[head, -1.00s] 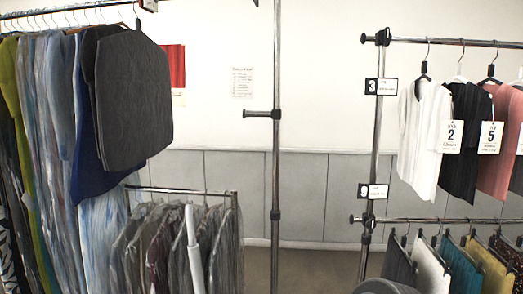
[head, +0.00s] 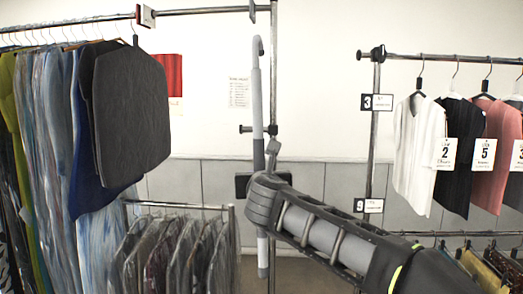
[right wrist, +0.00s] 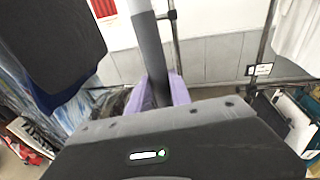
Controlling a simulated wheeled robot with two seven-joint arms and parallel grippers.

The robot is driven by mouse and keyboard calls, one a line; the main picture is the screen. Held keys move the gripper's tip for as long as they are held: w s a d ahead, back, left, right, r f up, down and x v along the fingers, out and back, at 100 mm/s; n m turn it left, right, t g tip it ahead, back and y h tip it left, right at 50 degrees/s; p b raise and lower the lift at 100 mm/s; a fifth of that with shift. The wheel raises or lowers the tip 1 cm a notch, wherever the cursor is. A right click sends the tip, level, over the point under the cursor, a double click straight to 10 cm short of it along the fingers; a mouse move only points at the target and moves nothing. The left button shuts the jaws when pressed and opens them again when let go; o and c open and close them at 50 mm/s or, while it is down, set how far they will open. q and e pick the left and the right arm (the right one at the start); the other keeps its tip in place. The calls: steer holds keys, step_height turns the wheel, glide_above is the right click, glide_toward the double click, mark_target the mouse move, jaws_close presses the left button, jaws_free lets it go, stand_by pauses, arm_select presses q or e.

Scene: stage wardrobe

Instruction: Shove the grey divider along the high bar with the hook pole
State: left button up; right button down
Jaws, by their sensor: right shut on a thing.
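The hook pole (head: 257,90) stands nearly upright in the head view, pale grey with a darker grip section and a small hook at its top. My right gripper (head: 260,186) is shut around its middle. In the right wrist view, two purple fingers (right wrist: 160,90) flank the pole (right wrist: 149,45). The high bar (head: 200,11) crosses the upper left. A small grey plate on it, apparently the grey divider (head: 252,12), sits near the bar's right end. The hook tip appears below the plate, with a visible gap. My left gripper is out of view.
A dark grey garment (head: 132,115) and other clothes hang from the high bar at left, near a white card (head: 146,16). A lower rack of covered garments (head: 175,255) stands beneath. An upright post (head: 275,70) is just right of the pole; another rack with shirts (head: 418,150) is further right.

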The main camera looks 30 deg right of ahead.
mark_target(260, 150)
steer(key=shift+n+y, duration=0.5)
steer(key=shift+y, duration=0.2)
steer(key=r, duration=0.2)
steer(key=s+r, duration=0.1)
steer(key=r, duration=0.1)
steer(key=s+a+r, duration=0.1)
steer(key=r, duration=0.1)
steer(key=shift+r, duration=0.35)
steer(key=shift+d, duration=0.1)
